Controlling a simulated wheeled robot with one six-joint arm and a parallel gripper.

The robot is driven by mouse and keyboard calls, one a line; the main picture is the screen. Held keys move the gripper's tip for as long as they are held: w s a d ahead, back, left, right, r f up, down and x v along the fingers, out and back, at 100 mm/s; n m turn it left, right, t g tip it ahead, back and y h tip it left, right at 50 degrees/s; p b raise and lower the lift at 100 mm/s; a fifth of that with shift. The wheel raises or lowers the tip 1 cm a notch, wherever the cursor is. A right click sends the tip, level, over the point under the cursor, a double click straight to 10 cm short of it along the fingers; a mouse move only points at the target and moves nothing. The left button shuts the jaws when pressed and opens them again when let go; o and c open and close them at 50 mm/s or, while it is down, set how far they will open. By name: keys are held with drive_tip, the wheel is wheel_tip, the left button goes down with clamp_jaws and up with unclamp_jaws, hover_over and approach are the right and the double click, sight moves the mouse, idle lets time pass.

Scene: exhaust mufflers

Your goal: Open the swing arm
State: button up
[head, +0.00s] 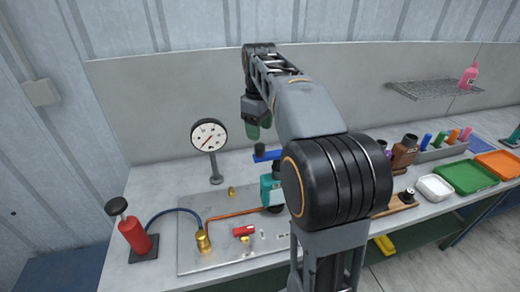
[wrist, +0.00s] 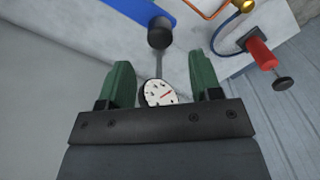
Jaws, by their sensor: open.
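A blue bar (head: 267,155), which looks like the swing arm, lies above a teal body (head: 267,190) on the bench plate, partly hidden behind my arm in the head view. In the wrist view the blue bar (wrist: 140,8) crosses the top edge, with a dark round knob (wrist: 160,37) at its end. My gripper (wrist: 164,80) has two green fingers spread apart with nothing held; the knob shows ahead of them, apart from both. In the head view my gripper (head: 256,130) points down, above the bar.
A dial gauge (head: 209,136) on a post stands left of my gripper. A red pump-like cylinder (head: 134,236), a brass fitting (head: 203,241) and a copper pipe (head: 238,213) are at the left. A red-handled valve (head: 243,230) lies on the metal plate (head: 200,265). Trays (head: 465,178) stand at the right.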

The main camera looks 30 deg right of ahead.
sight(260, 145)
wheel_tip(260, 145, down, 7)
drive_tip(key=shift+f, duration=0.15)
idle(0.4)
clamp_jaws()
idle(0.4)
